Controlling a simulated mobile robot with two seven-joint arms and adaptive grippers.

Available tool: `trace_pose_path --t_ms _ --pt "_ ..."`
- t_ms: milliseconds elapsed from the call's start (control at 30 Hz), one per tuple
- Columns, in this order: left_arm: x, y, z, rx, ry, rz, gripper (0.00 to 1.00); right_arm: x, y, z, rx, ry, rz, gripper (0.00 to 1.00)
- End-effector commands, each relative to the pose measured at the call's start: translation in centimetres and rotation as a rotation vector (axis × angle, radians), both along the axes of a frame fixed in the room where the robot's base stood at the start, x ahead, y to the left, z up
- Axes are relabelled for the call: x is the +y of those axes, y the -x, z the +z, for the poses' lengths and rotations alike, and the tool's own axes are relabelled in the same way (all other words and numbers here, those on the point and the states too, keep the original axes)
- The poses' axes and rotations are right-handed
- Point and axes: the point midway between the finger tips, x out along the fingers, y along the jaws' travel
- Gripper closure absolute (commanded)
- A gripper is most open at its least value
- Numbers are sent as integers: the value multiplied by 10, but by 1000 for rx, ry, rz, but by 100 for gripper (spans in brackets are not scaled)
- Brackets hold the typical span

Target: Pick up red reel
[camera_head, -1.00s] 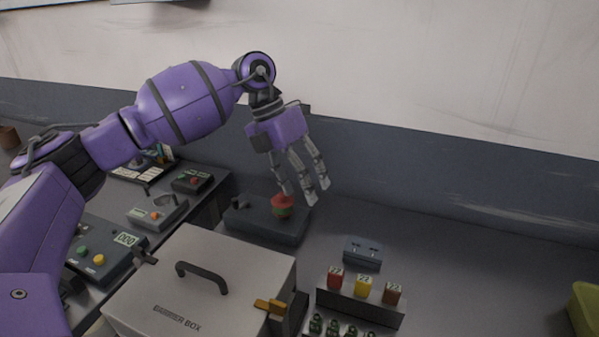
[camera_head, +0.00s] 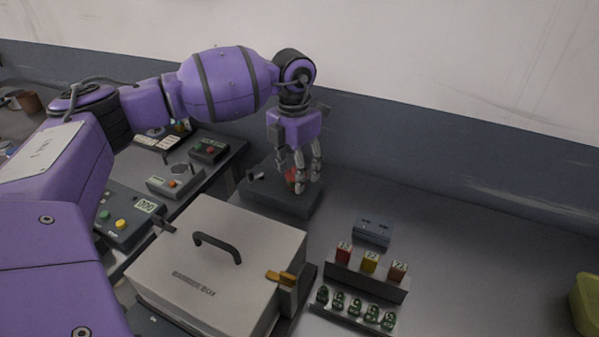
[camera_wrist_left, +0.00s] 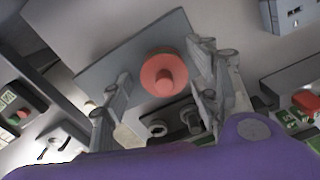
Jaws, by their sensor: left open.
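The red reel (camera_wrist_left: 162,76) sits on a flat dark grey base (camera_wrist_left: 118,52) in the left wrist view, between the spread fingers of my left gripper (camera_wrist_left: 168,108). In the head view the reel (camera_head: 291,176) is mostly hidden behind the fingers, above the dark base (camera_head: 262,193). My left gripper (camera_head: 301,188) points down there with its fingers open around or just in front of the reel. I cannot tell whether any finger touches it. My right gripper is not in view.
A pale barrier box (camera_head: 215,262) with a handle stands in front of the base. To the right are a rack (camera_head: 365,280) with red, yellow and brown blocks and a small blue-grey box (camera_head: 372,232). Button panels (camera_head: 132,217) lie left. The table at right is mostly clear.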

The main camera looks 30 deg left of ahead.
Motion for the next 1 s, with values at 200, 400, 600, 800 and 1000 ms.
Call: trace_pose_path --t_ms 200,400,600,800,1000 --pt "0 0 0 1 0 0 55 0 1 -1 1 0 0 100" --pt "0 0 0 1 0 1 82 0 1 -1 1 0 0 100" --pt "0 0 0 0 1 1 91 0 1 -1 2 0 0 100" --pt "0 0 4 -1 0 1 91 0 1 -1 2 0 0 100" --pt "0 -1 27 -3 1 1 91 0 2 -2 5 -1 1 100"
